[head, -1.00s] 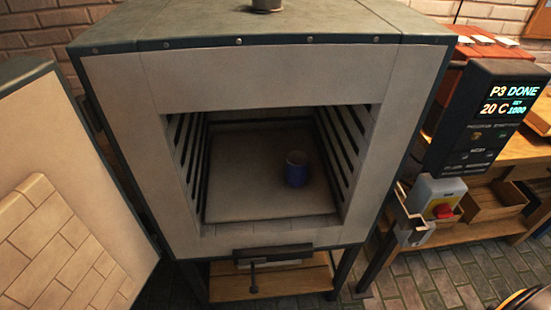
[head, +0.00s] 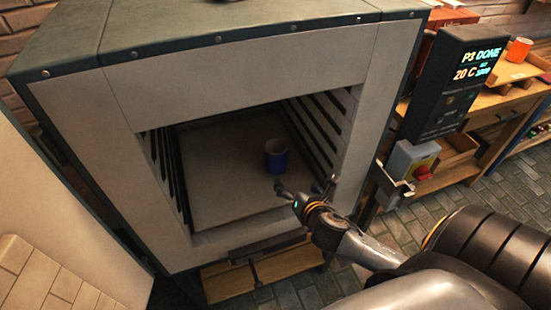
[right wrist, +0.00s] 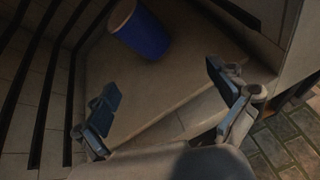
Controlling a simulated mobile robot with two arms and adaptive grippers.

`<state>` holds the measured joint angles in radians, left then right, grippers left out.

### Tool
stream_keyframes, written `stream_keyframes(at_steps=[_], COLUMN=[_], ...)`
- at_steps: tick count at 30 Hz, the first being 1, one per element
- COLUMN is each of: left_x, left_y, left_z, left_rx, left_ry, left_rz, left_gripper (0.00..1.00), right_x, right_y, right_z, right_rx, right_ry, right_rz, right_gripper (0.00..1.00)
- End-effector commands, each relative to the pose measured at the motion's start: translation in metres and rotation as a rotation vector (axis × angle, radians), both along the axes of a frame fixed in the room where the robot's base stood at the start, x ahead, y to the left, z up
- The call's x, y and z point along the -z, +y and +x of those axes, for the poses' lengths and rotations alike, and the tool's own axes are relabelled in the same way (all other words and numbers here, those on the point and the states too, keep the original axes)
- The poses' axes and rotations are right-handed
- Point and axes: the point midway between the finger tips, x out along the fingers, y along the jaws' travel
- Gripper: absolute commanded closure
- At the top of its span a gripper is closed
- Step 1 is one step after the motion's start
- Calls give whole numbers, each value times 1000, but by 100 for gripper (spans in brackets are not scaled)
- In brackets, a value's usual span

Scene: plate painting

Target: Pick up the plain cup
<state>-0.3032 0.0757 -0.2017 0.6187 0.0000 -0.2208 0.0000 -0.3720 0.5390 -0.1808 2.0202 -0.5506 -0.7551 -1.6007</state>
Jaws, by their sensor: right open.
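A plain blue cup (head: 276,157) stands upright on the pale shelf inside the open kiln, towards the right side of the chamber. It also shows in the right wrist view (right wrist: 141,34), near the top. My right gripper (head: 305,186) is at the kiln mouth, in front of the cup and a little to its right in the head view. In the right wrist view its two fingers (right wrist: 168,97) are spread wide with nothing between them, apart from the cup. My left gripper is in neither view.
The kiln chamber (head: 245,40) has slotted side walls close to the cup's right. The open kiln door (head: 40,290) stands at left. A control panel (head: 455,82) reads P3 DONE, 20 C. An orange cup (head: 519,49) stands on the bench at right.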

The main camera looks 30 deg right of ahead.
Motion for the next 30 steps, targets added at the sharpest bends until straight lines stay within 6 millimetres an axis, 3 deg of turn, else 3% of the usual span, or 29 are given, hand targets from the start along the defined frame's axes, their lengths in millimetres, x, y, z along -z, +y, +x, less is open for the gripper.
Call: stream_keyframes(at_steps=[3,8,18,30], left_x=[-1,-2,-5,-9], left_y=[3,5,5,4], left_z=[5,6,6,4], left_rx=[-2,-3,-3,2], left_ry=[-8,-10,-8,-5], left_rz=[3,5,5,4], left_gripper=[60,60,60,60], right_x=[-30,-45,-28,-17], right_y=[-1,-1,-15,-22], right_z=[14,25,83,119], right_rx=[-136,-207,-209,-209], right_ry=[-24,-36,-36,-35], right_rz=[-242,-389,-399,-394], right_gripper=[4,4,4,4])
